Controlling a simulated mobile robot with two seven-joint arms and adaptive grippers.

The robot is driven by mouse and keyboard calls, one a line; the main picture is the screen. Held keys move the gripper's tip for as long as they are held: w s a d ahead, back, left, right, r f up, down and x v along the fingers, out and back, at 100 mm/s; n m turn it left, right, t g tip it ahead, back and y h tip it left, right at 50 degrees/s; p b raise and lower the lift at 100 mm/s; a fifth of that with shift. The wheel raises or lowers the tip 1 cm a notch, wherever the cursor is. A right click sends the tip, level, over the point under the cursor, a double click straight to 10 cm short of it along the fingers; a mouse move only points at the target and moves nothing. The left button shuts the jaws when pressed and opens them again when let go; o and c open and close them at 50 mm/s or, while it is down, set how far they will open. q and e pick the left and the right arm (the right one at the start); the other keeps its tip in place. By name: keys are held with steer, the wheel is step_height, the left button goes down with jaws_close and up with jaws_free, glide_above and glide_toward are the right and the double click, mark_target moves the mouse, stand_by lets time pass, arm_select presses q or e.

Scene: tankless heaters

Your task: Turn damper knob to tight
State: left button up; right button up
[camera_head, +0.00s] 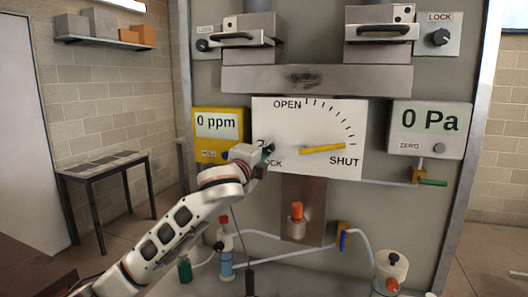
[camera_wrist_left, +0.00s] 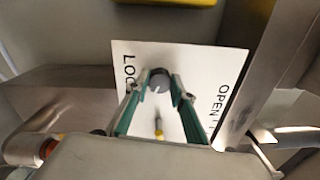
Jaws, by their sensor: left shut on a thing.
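A white dial plate (camera_head: 290,120) on the upright panel carries the words OPEN and SHUT, a tick scale and a yellow pointer (camera_head: 322,149) lying toward the SHUT side. A dark round knob (camera_wrist_left: 158,79) sits on the plate beside lettering that starts LOC, and it has a light mark on its face. My left gripper (camera_head: 265,149) is at this knob on the plate's left side and covers part of the lettering. In the left wrist view its teal fingers (camera_wrist_left: 159,88) are shut on the knob, one on each side. My right gripper is not in view.
Two black-handled latches (camera_head: 237,36) (camera_head: 382,28) and a lock knob (camera_head: 440,37) are above the plate. A yellow ppm meter (camera_head: 220,126) is left, a Pa gauge (camera_head: 430,124) right. Bottles (camera_head: 225,262) and tubing are below. A dark table (camera_head: 103,162) stands at left.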

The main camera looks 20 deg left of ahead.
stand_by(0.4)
arm_select(q)
steer(key=o, duration=1.1)
steer(key=s, duration=1.2)
steer(key=shift+a+f, duration=0.25)
steer(key=shift+f, duration=0.05)
